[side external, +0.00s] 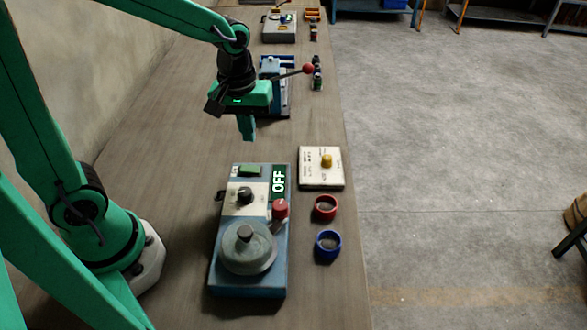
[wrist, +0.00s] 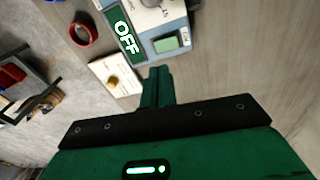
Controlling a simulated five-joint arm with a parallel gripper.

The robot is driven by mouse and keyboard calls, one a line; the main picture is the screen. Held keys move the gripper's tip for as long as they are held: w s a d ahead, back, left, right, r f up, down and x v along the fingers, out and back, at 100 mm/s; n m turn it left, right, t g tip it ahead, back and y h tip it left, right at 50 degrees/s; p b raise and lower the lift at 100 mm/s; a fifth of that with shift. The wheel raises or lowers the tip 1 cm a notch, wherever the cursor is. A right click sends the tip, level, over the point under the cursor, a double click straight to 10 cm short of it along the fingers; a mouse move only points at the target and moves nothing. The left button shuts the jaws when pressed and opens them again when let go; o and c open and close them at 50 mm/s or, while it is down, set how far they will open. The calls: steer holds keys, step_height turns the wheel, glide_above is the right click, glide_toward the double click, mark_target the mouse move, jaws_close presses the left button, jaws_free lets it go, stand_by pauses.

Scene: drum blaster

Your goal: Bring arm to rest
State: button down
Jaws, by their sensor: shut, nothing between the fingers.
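My gripper (side external: 247,128) is shut and empty. It points down in the air above the table, beyond the far end of a blue machine (side external: 217,278). In the wrist view the closed fingers of my gripper (wrist: 158,85) show at the centre, with the machine's OFF sign (wrist: 125,38) above them. The machine carries a round grey drum lid (side external: 248,252), a red knob (side external: 280,209), a black knob (side external: 245,196), a green button (side external: 250,171) and a lit OFF sign (side external: 278,182). My gripper touches none of these.
A white card with a yellow knob (side external: 326,160), a red ring (side external: 325,208) and a blue ring (side external: 328,245) lie right of the machine. Behind my gripper stands another blue device with a red-ball lever (side external: 307,69). Bare table lies left of the machine.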

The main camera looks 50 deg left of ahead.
steer(key=s+a+r+m+t, duration=0.2)
steer(key=s+r+m+t, duration=0.2)
steer(key=s+r+m, duration=0.3)
steer(key=shift+s+a+r+m+t, duration=0.3)
steer(key=shift+s+r+m+t, duration=0.1)
steer(key=shift+s+r, duration=1.05)
steer(key=shift+s+f, duration=0.2)
